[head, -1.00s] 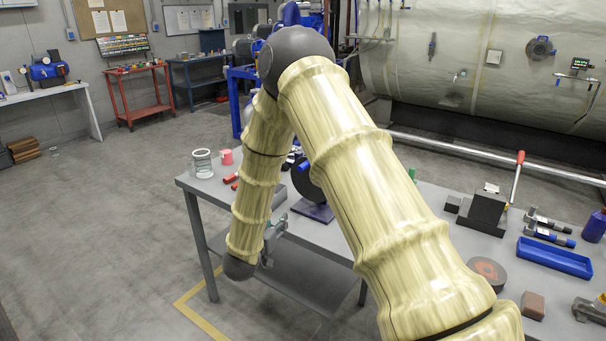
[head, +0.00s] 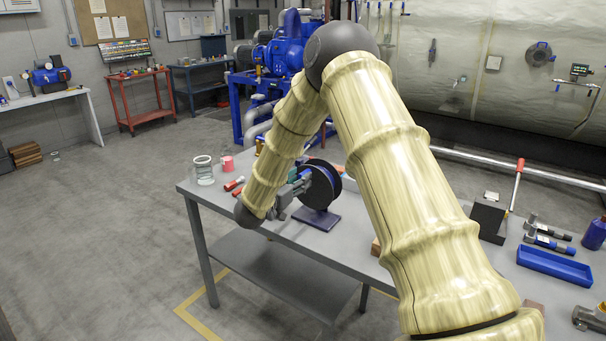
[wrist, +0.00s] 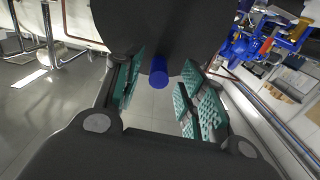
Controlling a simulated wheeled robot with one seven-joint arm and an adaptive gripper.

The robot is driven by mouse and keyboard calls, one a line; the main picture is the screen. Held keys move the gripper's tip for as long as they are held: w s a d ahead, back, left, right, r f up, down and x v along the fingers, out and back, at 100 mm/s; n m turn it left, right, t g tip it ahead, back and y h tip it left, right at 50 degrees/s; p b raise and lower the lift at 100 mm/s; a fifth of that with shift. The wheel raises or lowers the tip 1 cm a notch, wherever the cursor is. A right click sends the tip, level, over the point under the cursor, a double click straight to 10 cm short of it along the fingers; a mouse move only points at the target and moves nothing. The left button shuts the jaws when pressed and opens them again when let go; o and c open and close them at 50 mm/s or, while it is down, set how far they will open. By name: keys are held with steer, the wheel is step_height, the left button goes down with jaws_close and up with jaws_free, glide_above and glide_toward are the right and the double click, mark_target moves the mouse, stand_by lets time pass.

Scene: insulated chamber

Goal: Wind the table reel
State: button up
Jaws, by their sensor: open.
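In the wrist view the dark reel face (wrist: 165,25) fills the top middle. Its blue handle (wrist: 158,72) points out from it, between the two green-padded fingers. My gripper (head: 299,187) is at the left side of the reel. It is open, and the wrist view shows a gap between the handle and each pad (wrist: 160,92). My arm hides part of the table behind it.
A glass jar (head: 203,170), a pink cup (head: 227,163) and a red-handled tool (head: 234,184) stand or lie left of my arm. Floor left of the table is clear.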

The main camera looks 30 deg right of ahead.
steer(key=shift+x, duration=1.25)
jaws_close()
